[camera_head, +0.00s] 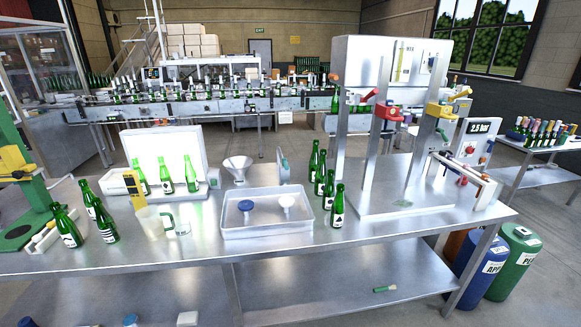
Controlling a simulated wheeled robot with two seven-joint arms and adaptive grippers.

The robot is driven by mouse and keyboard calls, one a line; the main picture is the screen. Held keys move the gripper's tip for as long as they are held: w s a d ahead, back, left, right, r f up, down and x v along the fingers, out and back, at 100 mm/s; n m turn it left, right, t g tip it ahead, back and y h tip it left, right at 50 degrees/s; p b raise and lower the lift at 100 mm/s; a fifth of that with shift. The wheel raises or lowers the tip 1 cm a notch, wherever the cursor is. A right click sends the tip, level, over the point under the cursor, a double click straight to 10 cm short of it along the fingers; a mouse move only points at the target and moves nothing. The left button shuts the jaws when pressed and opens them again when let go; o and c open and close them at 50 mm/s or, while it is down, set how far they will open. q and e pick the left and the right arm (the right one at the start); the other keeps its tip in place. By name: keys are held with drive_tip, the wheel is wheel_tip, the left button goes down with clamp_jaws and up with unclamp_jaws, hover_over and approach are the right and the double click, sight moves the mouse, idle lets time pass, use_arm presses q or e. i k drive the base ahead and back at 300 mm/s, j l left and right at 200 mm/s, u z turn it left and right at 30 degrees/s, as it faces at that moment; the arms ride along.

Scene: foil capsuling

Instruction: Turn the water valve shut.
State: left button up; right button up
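I cannot single out a water valve with certainty at this size. Small red fittings show on the machine (355,48) at the back right of the steel table (300,248). One is a red handle (362,97) on its left post, and a yellow fitting (440,110) is on its right post. A grey control box (482,140) reading about 2.5 bar carries a red knob (470,149). Neither of my grippers shows in the head view.
A steel tray (268,230) holds a blue-topped and a white piece. Green bottles (338,206) stand right of it, others (107,222) at the left near a clear jug (152,222). A green press (22,190) is far left. Gas cylinders (512,262) stand at the right.

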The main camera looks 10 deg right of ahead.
sight(285, 165)
drive_tip(key=i+l, duration=0.15)
drive_tip(key=l, duration=0.25)
drive_tip(key=i+l, duration=0.15)
drive_tip(key=l, duration=0.25)
drive_tip(key=i+l, duration=0.1)
drive_tip(key=l, duration=0.3)
drive_tip(key=i+l, duration=0.15)
drive_tip(key=l, duration=0.2)
drive_tip(key=i+l, duration=0.15)
drive_tip(key=l, duration=0.25)
drive_tip(key=u, duration=0.05)
